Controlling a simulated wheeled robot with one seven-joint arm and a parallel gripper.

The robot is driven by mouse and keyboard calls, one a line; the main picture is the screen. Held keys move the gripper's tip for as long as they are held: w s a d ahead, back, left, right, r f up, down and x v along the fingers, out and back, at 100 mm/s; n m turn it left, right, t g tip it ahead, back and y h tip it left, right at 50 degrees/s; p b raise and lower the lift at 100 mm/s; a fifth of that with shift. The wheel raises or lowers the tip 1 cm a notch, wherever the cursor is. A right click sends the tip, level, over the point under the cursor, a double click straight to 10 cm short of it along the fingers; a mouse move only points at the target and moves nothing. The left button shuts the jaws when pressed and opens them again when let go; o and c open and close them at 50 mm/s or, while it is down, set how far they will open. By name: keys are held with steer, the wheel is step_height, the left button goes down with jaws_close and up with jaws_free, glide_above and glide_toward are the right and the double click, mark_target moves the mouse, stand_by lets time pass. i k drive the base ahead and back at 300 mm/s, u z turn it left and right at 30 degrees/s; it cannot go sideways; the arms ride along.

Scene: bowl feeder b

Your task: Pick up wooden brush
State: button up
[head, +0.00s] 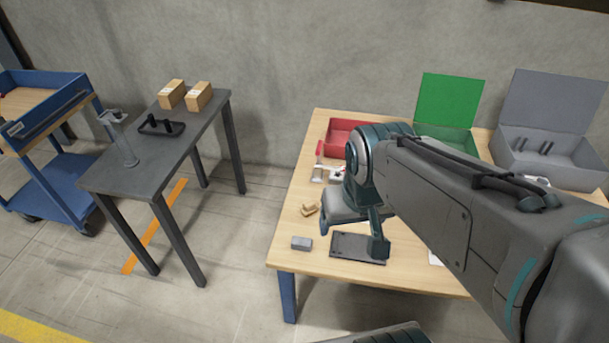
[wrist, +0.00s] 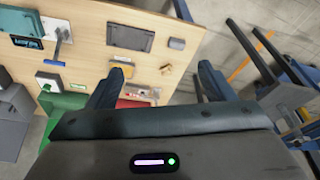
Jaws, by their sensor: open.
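A small tan wooden piece, which looks like the wooden brush (head: 310,209), lies on the light wood table (head: 285,252) near its left edge. It also shows in the wrist view (wrist: 166,69), apart from the fingers and in the gap between them. Its exact shape is too small to make out. My gripper (head: 354,236) is open and empty above the table, to the right of the brush in the head view. In the wrist view both fingertips of my gripper (wrist: 160,72) show wide apart.
A grey block (head: 302,243) and a dark flat tray (head: 346,246) lie near the brush. A red bin (head: 340,135), a green box (head: 448,98) and a grey box (head: 570,168) stand at the back. A dark side table (head: 150,165) stands left across open floor.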

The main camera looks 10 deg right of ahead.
mark_target(310, 207)
steer(key=u, duration=2.25)
steer(key=i, duration=1.5)
steer(key=z, duration=3.3)
steer(key=i, duration=0.5)
steer(key=z, duration=0.05)
